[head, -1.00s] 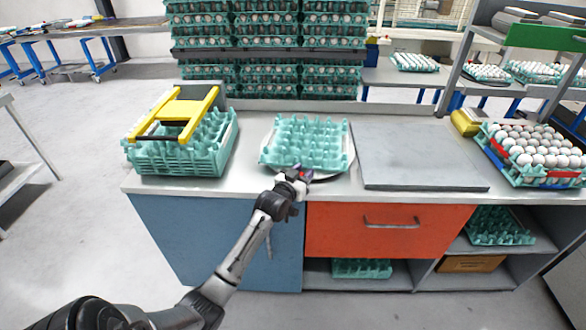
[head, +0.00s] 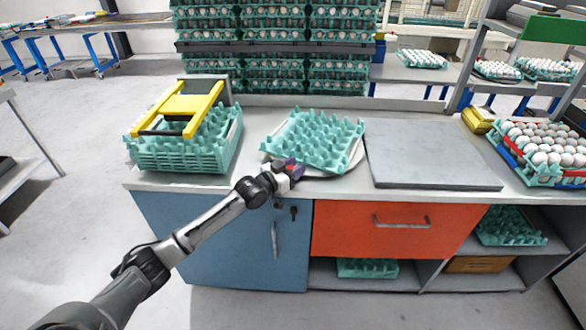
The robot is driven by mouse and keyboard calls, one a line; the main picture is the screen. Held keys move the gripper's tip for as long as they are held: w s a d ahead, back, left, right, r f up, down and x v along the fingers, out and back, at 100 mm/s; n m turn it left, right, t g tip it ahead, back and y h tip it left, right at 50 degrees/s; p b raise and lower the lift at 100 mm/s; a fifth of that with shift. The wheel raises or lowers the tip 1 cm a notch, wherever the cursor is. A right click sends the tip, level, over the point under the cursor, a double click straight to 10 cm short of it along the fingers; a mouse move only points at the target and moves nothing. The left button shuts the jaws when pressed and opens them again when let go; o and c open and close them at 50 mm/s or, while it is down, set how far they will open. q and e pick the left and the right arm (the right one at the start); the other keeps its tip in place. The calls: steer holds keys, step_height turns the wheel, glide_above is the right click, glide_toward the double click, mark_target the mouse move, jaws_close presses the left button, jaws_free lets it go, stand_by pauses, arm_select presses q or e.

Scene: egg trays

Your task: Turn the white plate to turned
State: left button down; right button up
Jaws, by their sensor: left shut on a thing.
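The white plate (head: 353,166) lies on the worktop, mostly hidden under a teal egg tray. Its pale rim shows at the right and front. The empty teal egg tray (head: 316,138) on it sits at an angle to the worktop's front edge. My left gripper (head: 292,170) is at the front-left of the plate, low beside the tray's near edge. It looks shut on the plate's rim, though the fingertips are partly hidden. My right gripper is not in view.
Left of the plate stands a stack of teal trays (head: 180,158) with a yellow frame (head: 187,104) on top. A grey flat slab (head: 428,153) lies close to the right. A full egg tray (head: 543,150) stands at the far right. Stacked egg trays rise behind the worktop.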

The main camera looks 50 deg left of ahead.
arm_select(q)
steer(key=shift+a+r, duration=0.1)
steer(key=shift+r, duration=0.1)
steer(key=c, duration=1.1)
jaws_free()
steer(key=o, duration=0.4)
steer(key=shift+f, duration=0.1)
steer(key=shift+c, duration=0.2)
steer(key=shift+s+p, duration=0.3)
steer(key=shift+s, duration=0.35)
steer(key=s+p, duration=0.3)
steer(key=s, duration=0.9)
steer(key=shift+s, duration=0.25)
